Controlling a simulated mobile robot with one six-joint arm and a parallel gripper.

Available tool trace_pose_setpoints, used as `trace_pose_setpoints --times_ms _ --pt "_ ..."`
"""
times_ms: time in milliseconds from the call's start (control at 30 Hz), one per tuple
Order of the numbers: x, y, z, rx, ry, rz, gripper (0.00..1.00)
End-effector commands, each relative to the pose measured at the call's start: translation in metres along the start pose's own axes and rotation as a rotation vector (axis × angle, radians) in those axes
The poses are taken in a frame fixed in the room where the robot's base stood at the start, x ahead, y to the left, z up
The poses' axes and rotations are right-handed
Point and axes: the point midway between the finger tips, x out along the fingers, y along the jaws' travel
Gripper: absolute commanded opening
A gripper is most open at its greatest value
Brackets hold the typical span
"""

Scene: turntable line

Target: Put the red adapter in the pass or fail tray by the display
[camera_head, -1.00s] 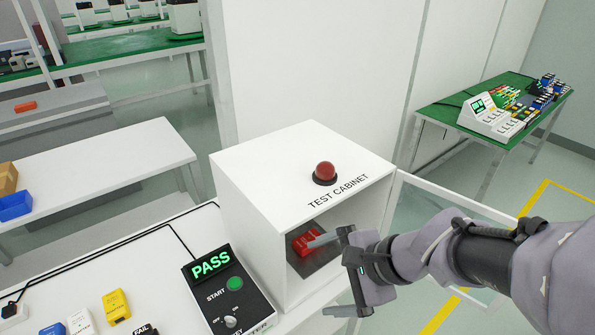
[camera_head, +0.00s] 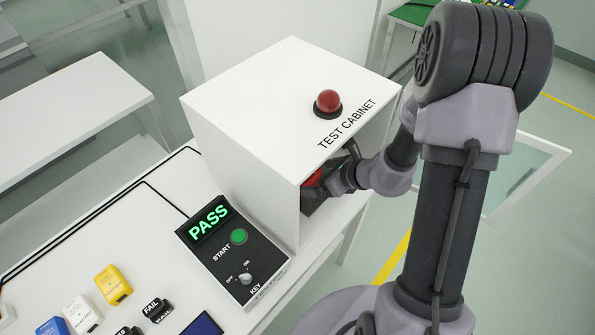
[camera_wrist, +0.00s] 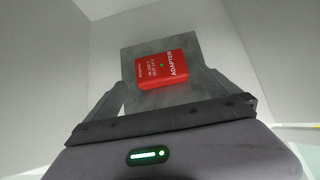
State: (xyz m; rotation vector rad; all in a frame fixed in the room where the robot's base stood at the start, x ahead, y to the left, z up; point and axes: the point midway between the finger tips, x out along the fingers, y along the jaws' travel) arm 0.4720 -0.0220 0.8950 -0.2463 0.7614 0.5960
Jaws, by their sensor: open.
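The red adapter (camera_wrist: 166,62) lies on a grey plate (camera_wrist: 130,50) inside the white test cabinet (camera_head: 245,140). My gripper (camera_wrist: 165,85) is open inside the cabinet, with one finger on each side of the adapter; I cannot tell whether they touch it. In the head view only a bit of the red adapter (camera_head: 311,179) shows, behind the cabinet wall and my gripper. The display (camera_head: 209,222) on the black control box reads PASS in green. Small black blocks stand at the lower edge, one marked FAIL (camera_head: 155,308). The trays themselves are not clearly visible.
The cabinet has a red dome (camera_head: 327,102) on top, and its glass door (camera_head: 525,170) stands open to the right. The control box (camera_head: 235,255) has a green start button and a key switch. Yellow (camera_head: 113,285), white and blue adapters stand at the lower left.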

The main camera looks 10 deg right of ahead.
Motion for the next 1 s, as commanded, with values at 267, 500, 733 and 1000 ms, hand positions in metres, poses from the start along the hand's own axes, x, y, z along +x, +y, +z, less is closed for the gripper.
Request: trace_pose_setpoints --times_ms 267,500,733,1000 --pt "0.049 -0.002 0.005 -0.004 0.000 0.002 1.00" --pt "0.051 -0.002 0.008 -0.001 -0.001 0.000 0.96" --pt "0.051 -0.002 0.008 -0.002 -0.001 0.000 0.51" --pt "0.051 -0.002 0.008 -0.002 -0.002 0.000 0.21"
